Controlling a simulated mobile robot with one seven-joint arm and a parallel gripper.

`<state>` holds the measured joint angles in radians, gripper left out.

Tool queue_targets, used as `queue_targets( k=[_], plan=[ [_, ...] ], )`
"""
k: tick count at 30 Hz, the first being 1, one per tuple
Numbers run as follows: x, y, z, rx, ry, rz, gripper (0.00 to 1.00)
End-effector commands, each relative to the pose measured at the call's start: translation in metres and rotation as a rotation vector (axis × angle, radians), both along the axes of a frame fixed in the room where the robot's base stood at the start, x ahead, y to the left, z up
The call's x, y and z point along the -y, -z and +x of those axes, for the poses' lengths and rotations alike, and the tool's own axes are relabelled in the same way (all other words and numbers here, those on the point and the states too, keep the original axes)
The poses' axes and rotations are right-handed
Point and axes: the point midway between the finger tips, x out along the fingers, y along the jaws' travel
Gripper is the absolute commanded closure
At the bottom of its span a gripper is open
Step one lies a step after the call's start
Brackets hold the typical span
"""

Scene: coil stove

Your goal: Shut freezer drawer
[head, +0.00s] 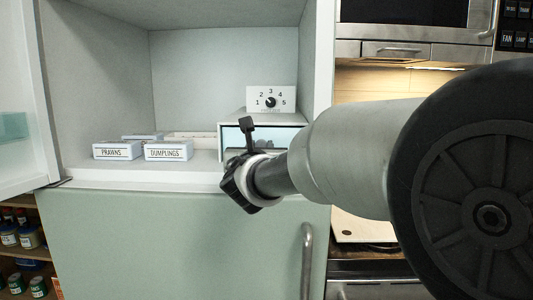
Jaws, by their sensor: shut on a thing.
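A small white unit with a dark, bluish see-through front (285,135), which looks like the freezer drawer, is at the right of the open freezer compartment. My gripper (238,172) is in front of its left part, at the compartment's front edge. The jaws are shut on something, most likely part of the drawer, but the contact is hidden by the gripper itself. I cannot tell how far the drawer stands out.
A dial panel (284,99) stands on the unit. A prawns box (117,150), a dumplings box (169,151) and a white tray (195,137) are to the left. The upper door (22,95) is open at left. The lower door (180,245) is shut.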

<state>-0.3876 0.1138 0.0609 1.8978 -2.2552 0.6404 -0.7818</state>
Motion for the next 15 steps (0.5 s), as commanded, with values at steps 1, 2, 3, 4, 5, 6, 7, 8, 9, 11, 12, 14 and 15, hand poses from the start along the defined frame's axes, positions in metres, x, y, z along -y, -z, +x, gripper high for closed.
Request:
queue_targets(
  k=[1,2,3,4,5,6,7,8,9,11,12,14,15],
  plan=[
    [0.0002,-0.0037,0.0015,0.006,0.0,0.0,1.0],
    [0.0003,-0.004,0.0014,0.006,0.0,-0.001,1.0],
    [0.0004,-0.0042,0.0014,0.007,0.0,-0.001,1.0],
    [0.0004,-0.0043,0.0015,0.007,0.0,-0.001,1.0],
    [0.0004,-0.0045,0.0015,0.007,0.0,-0.001,1.0],
    [0.0005,-0.0047,0.0015,0.008,0.0,-0.001,1.0],
    [0.0006,-0.0049,0.0016,0.008,0.0,-0.001,0.72],
    [0.0006,-0.0051,0.0016,0.008,0.0,-0.001,0.67],
    [0.0006,-0.0049,0.0015,0.008,0.001,-0.001,0.6],
    [0.0006,-0.0044,0.0014,0.007,0.001,-0.001,0.56],
    [0.0005,-0.0041,0.0013,0.006,0.001,-0.001,0.56],
    [0.0005,-0.0038,0.0011,0.006,0.001,-0.001,0.56],
    [0.0005,-0.0036,0.001,0.006,0.001,-0.001,0.56]
  ],
)
